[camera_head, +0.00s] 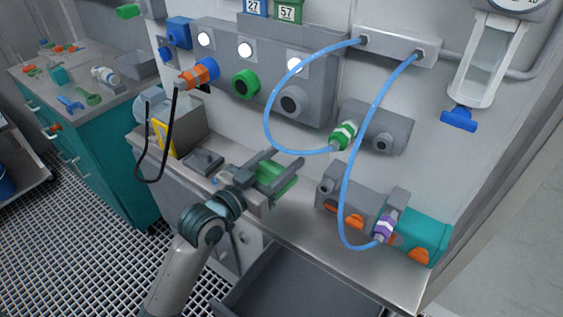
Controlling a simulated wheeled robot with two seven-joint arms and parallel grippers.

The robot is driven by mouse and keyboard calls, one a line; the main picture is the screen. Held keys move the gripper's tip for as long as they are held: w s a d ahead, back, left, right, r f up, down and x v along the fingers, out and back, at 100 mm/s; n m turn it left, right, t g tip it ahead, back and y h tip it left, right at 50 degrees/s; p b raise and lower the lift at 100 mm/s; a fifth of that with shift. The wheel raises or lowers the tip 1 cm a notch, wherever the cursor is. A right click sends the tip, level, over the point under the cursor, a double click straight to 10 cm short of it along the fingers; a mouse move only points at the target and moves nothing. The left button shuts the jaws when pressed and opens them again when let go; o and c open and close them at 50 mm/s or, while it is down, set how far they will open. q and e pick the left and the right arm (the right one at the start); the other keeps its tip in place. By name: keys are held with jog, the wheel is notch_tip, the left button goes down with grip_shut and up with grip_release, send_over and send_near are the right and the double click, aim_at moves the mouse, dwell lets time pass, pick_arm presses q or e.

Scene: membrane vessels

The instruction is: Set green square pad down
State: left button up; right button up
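The green square pad (279,179) is between the two grey fingers of my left gripper (283,167), over the metal bench top (306,222). The fingers appear closed on opposite sides of the pad. Part of the pad is hidden by the fingers, and I cannot tell whether it touches the bench. My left arm reaches up from the lower left. My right gripper is not in view.
A dark square plate (203,160) lies left of the gripper. A grey housing with a teal block (424,236) stands to the right. Blue hoses (357,130) hang above. An open grey drawer (290,285) is below the bench edge. Bench between gripper and housing is clear.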

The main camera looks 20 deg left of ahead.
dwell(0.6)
pick_arm(q)
jog(key=shift+s+a+n+t+y, duration=0.5)
jog(key=shift+s+n+y, duration=0.25)
jog(key=shift+y, duration=0.25)
jog(key=shift+s+a+f+n+t+y, duration=0.1)
jog(key=shift+s+a+n+y, duration=0.55)
jog(key=shift+y, duration=0.25)
jog(key=shift+s+a+r+n+t+y, duration=0.1)
jog(key=shift+s+a+n+y, duration=0.35)
jog(key=shift+a+y, duration=0.4)
jog(key=shift+s+a+f+n+t+y, duration=0.1)
jog(key=shift+s+a+n+y, duration=0.45)
jog(key=shift+y, duration=0.4)
jog(key=shift+w, duration=0.1)
jog(key=s+f, duration=0.3)
jog(key=s, duration=0.6)
jog(key=shift+s+f, duration=0.3)
